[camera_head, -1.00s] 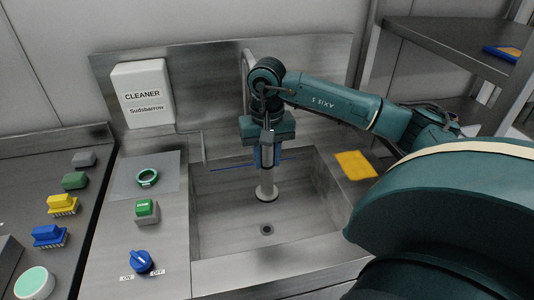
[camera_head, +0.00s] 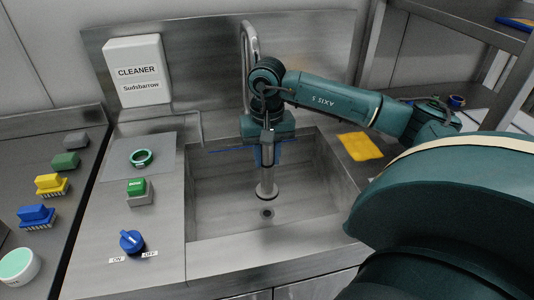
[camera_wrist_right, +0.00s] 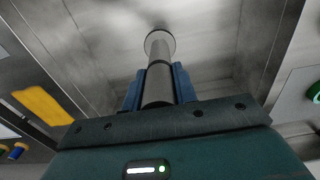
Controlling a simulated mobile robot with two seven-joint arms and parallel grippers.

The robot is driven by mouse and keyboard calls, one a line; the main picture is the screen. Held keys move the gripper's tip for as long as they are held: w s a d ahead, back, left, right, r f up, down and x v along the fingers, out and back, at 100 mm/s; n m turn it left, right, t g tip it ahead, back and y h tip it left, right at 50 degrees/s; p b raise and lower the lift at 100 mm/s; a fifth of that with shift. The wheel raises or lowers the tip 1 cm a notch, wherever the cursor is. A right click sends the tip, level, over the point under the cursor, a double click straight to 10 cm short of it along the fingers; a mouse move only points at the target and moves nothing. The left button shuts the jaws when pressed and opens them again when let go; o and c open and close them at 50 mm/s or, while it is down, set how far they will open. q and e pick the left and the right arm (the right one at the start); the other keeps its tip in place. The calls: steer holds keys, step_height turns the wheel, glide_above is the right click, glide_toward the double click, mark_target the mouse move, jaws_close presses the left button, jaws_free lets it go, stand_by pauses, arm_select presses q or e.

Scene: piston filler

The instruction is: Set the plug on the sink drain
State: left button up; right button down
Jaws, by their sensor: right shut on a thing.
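My right gripper (camera_head: 267,153) hangs over the sink (camera_head: 215,225), pointing down. Its blue fingers are shut on the plug (camera_head: 266,189), a grey stem with a pale round disc at its lower end. The plug is upright, and its disc is just behind the sink drain (camera_head: 267,213), a small dark-centred ring in the basin floor. The disc's height above the floor is hard to tell. In the right wrist view the plug's stem (camera_wrist_right: 159,85) runs between the blue fingers, and its disc (camera_wrist_right: 160,42) is beyond them; the drain cannot be made out there. My left gripper is not in view.
A faucet (camera_head: 249,45) rises behind my right gripper. Left of the basin are a green ring (camera_head: 141,158), a green-topped block (camera_head: 139,191) and a blue knob (camera_head: 132,241). A yellow cloth (camera_head: 360,146) lies on the right rim. The basin's front left is clear.

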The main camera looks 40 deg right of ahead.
mark_target(267, 182)
steer(key=shift+f+b, duration=0.45)
steer(key=shift+f, duration=0.3)
steer(key=shift+f+b, duration=0.7)
steer(key=shift+f, duration=0.15)
steer(key=shift+f+b, duration=0.5)
steer(key=shift+f, duration=0.05)
steer(key=shift+f+b, duration=1.15)
steer(key=shift+f, duration=0.25)
steer(key=shift+f+b, duration=0.55)
steer(key=shift+f, duration=0.3)
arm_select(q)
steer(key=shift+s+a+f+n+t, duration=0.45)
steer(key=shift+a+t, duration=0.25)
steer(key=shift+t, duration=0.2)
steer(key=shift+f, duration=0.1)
